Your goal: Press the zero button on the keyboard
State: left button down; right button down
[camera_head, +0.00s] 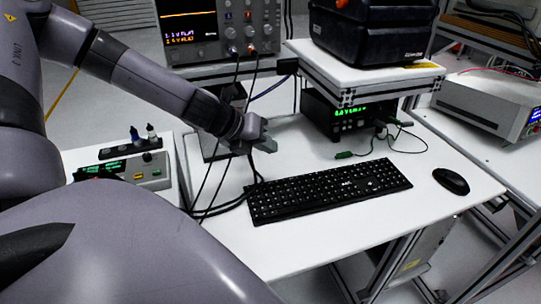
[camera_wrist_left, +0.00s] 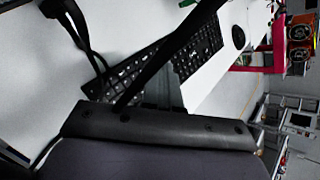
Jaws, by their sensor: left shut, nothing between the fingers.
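A black keyboard (camera_head: 325,190) lies on the white table. It also shows in the left wrist view (camera_wrist_left: 200,52), partly covered by dark parts of my gripper. The zero button is too small to pick out in either view. My left gripper (camera_head: 268,145) is shut and empty, above the table behind the keyboard's left end, apart from the keys in the head view. My right gripper is not in view.
A black mouse (camera_head: 451,181) lies right of the keyboard. Black cables (camera_head: 215,190) run down left of the keyboard. A raised white shelf (camera_head: 365,75) holds a black case (camera_head: 370,30). A small control box (camera_head: 140,172) stands at the left.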

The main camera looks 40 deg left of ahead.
aim_at(270, 184)
pick_arm(q)
notch_tip(270, 184, down, 8)
jog(key=b, duration=0.6)
jog(key=shift+f, duration=0.15)
dwell(1.6)
jog(key=shift+f+b, duration=0.4)
jog(key=shift+b, duration=0.3)
jog(key=shift+f+b, duration=0.4)
jog(key=shift+r, duration=0.1)
dwell(0.5)
jog(key=shift+r+p, duration=0.75)
jog(key=shift+p, duration=0.05)
